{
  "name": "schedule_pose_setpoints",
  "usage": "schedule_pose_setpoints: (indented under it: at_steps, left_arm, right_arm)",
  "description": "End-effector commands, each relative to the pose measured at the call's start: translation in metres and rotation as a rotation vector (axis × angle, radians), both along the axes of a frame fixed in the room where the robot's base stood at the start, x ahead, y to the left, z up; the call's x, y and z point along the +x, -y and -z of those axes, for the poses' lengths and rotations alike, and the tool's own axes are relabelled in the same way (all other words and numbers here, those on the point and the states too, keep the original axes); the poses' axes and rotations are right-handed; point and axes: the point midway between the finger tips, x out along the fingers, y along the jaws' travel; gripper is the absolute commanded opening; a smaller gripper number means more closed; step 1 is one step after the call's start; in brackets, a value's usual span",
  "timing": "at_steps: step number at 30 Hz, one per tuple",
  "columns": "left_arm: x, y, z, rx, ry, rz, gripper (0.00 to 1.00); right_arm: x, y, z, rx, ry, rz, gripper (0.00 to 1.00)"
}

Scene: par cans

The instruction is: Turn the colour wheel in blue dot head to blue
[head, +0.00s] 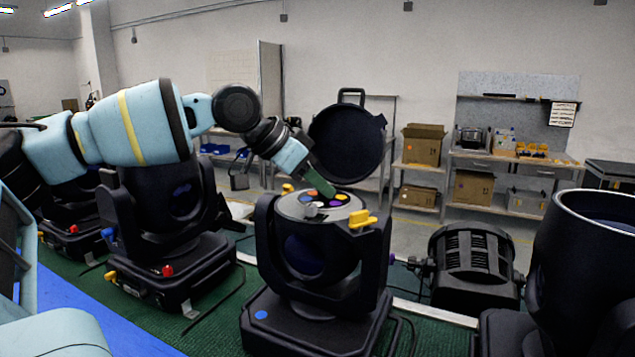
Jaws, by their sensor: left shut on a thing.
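The blue dot head (305,250) stands upright in the middle of the head view, with a round blue dot (261,314) on its base. Its top is open and the round black lid (346,142) stands up behind it. The colour wheel (335,204) lies in the open top, with orange, yellow, purple and pale spots showing. My left gripper (322,188) reaches down from the upper left and is shut on the wheel at its far side. The fingertips hide part of the wheel, and I cannot make out which colour is selected. My right gripper is not in view.
Another moving head (170,235) with a red knob stands to the left, and one more behind it. A yellow latch (362,219) sticks up at the open top's right rim. A black par can (473,265) and a large can (590,260) stand right. Shelves with boxes line the wall.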

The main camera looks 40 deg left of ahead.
Motion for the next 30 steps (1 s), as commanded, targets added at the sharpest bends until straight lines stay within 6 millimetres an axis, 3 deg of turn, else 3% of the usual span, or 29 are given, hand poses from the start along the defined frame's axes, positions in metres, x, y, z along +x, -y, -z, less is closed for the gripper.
schedule_pose_setpoints:
  at_steps: [11,30]
  left_arm:
    - [-0.001,0.004,0.000,0.010,0.001,-0.276,0.00]
    - [0.001,0.010,0.003,0.007,0.000,-0.822,0.00]
  right_arm:
    - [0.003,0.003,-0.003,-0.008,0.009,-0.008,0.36]
    - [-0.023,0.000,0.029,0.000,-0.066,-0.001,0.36]
